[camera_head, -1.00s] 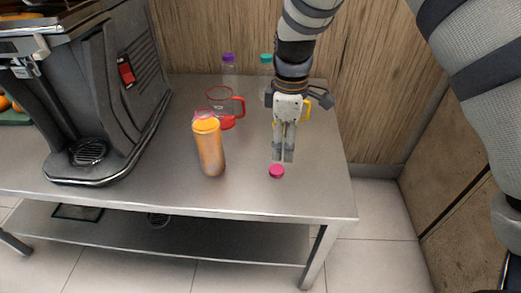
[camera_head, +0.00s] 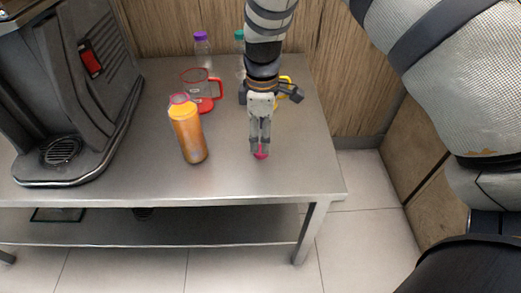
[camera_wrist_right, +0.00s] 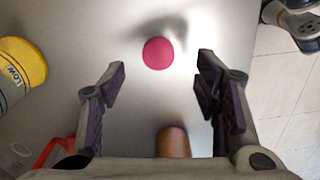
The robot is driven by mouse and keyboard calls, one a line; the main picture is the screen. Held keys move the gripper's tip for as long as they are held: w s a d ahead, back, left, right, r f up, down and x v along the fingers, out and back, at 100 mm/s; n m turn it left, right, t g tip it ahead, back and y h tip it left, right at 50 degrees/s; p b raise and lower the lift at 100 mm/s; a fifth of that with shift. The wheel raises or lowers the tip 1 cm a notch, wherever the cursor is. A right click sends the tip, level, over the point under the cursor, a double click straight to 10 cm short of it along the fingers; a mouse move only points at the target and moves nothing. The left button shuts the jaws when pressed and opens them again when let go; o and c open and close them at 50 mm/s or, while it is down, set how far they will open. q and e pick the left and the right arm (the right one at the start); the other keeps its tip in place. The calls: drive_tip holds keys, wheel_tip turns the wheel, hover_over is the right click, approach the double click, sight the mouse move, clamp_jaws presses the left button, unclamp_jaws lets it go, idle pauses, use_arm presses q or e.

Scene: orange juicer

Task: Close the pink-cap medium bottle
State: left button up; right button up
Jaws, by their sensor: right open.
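The pink cap (camera_head: 262,156) lies flat on the metal table near its front right. My right gripper (camera_head: 260,150) points down over it. In the right wrist view the cap (camera_wrist_right: 158,53) shows between and slightly beyond the spread fingers (camera_wrist_right: 160,78), with a gap on both sides. The gripper is open and empty. The medium bottle (camera_head: 188,134), full of orange juice, stands upright to the left of the gripper, with no cap on its top. A rounded orange-brown shape (camera_wrist_right: 173,142) at the bottom of the wrist view looks like this bottle. My left gripper is not in view.
A clear jug with a red handle (camera_head: 216,88) stands behind the bottle. A yellow handle (camera_head: 287,80) shows partly behind my right arm. Purple-capped (camera_head: 202,38) and teal-capped (camera_head: 239,35) bottles stand at the back. The juicer (camera_head: 75,95) fills the left. The front table strip is clear.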

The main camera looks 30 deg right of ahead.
sight(260, 150)
drive_tip(key=f, duration=0.5)
drive_tip(key=shift+w+a, duration=0.1)
drive_tip(key=shift+w, duration=0.1)
drive_tip(key=shift+c, duration=0.6)
drive_tip(key=c, duration=0.6)
